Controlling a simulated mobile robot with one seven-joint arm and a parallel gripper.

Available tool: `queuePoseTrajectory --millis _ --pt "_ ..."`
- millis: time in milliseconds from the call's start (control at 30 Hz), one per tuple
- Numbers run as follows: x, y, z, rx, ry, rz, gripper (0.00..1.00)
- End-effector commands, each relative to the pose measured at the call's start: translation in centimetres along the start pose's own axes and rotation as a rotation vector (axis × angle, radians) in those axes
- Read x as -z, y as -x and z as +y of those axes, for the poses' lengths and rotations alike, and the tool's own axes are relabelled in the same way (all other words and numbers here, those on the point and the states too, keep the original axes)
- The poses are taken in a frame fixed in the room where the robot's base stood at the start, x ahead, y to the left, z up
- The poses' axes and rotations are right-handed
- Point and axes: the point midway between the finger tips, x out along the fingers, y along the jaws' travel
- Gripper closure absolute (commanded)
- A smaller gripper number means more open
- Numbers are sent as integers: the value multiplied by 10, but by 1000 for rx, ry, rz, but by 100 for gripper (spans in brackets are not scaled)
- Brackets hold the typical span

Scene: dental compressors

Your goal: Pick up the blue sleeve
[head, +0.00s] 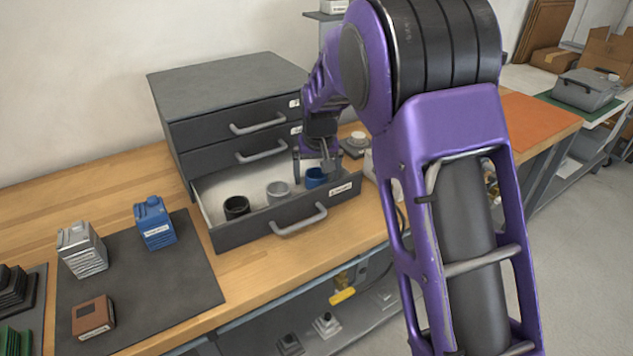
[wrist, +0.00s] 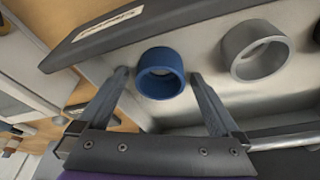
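The blue sleeve (head: 316,178) stands at the right end of the open bottom drawer (head: 262,231) of a dark grey cabinet. In the wrist view the blue sleeve (wrist: 161,76) is a short, thick ring with its open end towards the camera. My gripper (head: 314,166) is above the right end of the drawer. In the wrist view my gripper (wrist: 166,78) is open, with one finger on each side of the sleeve and visible gaps. The fingers do not hold it. Whether the fingertips are level with the sleeve is hard to tell.
A grey sleeve (head: 278,192) and a black sleeve (head: 237,207) stand left of the blue one in the drawer. The grey sleeve (wrist: 256,51) is near the right finger. The drawer front (wrist: 120,22) borders the space. A blue container (head: 154,223) stands on a dark mat.

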Motion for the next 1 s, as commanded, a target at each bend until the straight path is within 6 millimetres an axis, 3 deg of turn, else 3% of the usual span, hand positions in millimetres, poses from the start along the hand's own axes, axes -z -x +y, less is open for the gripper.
queuePoseTrajectory --millis 67,500,767,1000 --pt "0 0 0 0 0 0 15" --pt "0 0 0 0 1 0 94" --pt "1 4 0 0 1 1 94" --pt "14 43 0 1 2 5 94"
